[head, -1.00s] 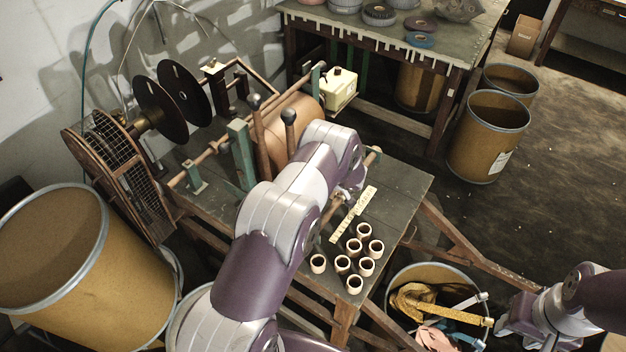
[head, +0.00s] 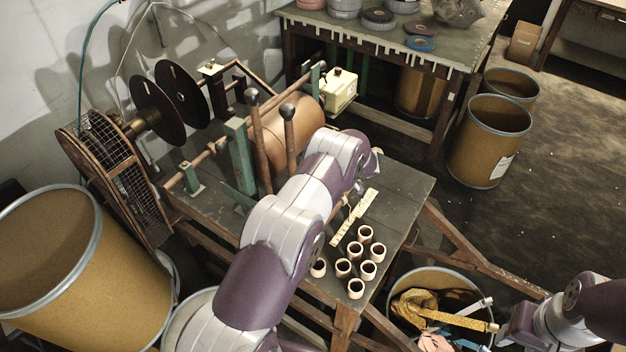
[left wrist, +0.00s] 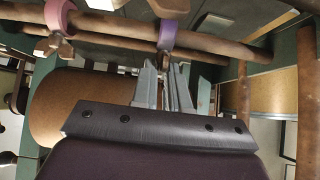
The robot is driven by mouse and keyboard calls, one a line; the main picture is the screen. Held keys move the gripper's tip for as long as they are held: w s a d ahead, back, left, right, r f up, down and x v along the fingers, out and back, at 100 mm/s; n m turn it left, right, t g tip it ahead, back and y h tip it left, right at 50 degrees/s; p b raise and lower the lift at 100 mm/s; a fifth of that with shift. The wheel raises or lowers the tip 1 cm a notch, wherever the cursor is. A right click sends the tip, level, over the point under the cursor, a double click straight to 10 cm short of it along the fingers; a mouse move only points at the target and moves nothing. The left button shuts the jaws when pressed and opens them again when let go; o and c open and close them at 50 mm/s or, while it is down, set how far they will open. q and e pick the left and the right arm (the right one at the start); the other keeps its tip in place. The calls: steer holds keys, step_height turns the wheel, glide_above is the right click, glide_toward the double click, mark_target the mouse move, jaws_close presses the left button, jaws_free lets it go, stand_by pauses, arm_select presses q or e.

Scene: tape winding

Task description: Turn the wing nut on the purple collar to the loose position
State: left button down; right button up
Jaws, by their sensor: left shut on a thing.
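The purple collar (left wrist: 168,34) shows in the left wrist view, around a brown bar at the top centre. Its wing nut (left wrist: 163,59) shows only as a small brownish part just under the collar, mostly hidden by the fingers. My left gripper (left wrist: 165,72) has its grey fingers close together on the wing nut, just below the collar. In the head view my own arm hides the left gripper and the collar. My right arm shows at the lower right of the head view; its finger opening cannot be made out.
A pink collar (left wrist: 57,14) with its own wing nut (left wrist: 50,46) sits on the bar to the left. A tan roll (head: 291,128) and two upright levers (head: 289,135) stand nearby. Several short tube cores (head: 343,267) and a pale yellow strip (head: 353,220) lie on the bench (head: 405,180).

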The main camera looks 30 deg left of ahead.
arm_select(q)
steer(key=c, duration=1.2)
jaws_free()
steer(key=shift+o, duration=0.2)
steer(key=b+v, duration=0.3)
steer(key=v, duration=0.9)
steer(key=shift+d+r+b, duration=0.25)
steer(key=shift+d+b, duration=0.05)
